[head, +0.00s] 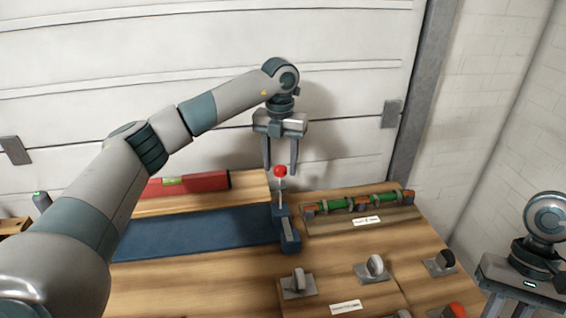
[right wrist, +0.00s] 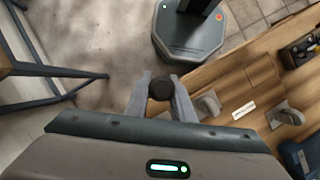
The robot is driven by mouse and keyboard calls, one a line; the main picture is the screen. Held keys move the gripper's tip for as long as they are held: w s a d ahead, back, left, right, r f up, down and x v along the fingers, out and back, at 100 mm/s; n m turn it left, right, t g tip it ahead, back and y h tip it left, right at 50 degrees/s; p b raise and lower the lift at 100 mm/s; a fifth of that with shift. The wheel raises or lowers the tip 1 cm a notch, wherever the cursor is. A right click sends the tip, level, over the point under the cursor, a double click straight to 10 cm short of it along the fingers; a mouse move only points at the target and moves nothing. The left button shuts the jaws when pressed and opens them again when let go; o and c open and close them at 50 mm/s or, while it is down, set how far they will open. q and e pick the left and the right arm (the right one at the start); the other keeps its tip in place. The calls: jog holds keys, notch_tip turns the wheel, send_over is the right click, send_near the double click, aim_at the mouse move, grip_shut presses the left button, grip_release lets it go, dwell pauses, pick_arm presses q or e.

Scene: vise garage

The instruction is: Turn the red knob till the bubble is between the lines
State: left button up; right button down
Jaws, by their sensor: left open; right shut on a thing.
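The red knob (head: 280,171) is a small ball on top of a thin upright rod, at the right end of the blue plate (head: 190,236). My left gripper (head: 280,165) points down over it, open, with a finger on each side of the knob in the picture; no contact is clear. A red spirit level (head: 205,182) lies on a wooden board at the left, partly behind my left arm. Its yellow-green vial (head: 173,181) shows, but the bubble and lines are too small to read. My right gripper (right wrist: 160,92) is shut on a dark round thing (right wrist: 161,87).
A green rod with orange ends (head: 355,204) lies on a board at the right. Several grey plates with knobs, such as a grey one (head: 298,282), stand at the front right. An orange-red knob (head: 457,310) shows at the bottom edge. A garage door (head: 340,100) stands behind.

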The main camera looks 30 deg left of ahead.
aim_at(280, 168)
pick_arm(q)
jog(key=shift+r+b, duration=0.3)
jog(key=shift+r, duration=0.25)
pick_arm(e)
jog(key=shift+f, duration=0.25)
notch_tip(280, 168, down, 2)
jog(key=shift+f+b, duration=0.15)
jog(key=shift+b, duration=0.95)
pick_arm(q)
notch_tip(280, 168, up, 11)
